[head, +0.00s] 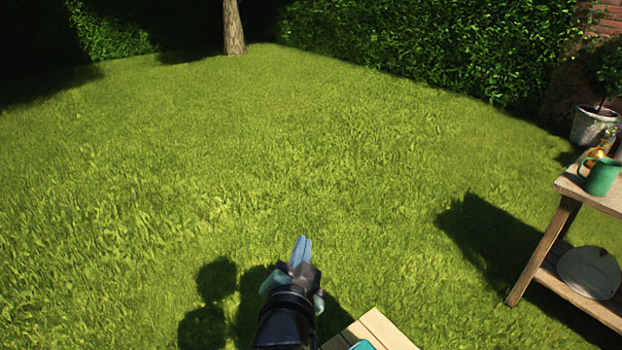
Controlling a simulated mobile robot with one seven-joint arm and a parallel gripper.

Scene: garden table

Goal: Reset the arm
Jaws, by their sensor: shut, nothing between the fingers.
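My gripper (302,245) is at the bottom middle of the head view, on the end of my dark arm. Its fingers are shut together with nothing between them. It points away from me, over the grass (270,150), and appears clear of any object. A corner of a pale wooden table (377,331) shows just right of my arm at the bottom edge. Part of a teal thing (362,345) lies on it, mostly cut off by the frame.
A wooden shelf table (540,250) stands at the right edge, with a green mug (600,176) on top and a round pale thing (589,272) on its lower shelf. A potted plant (592,126) stands behind. A hedge (440,45) and a tree trunk (233,28) bound the open lawn.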

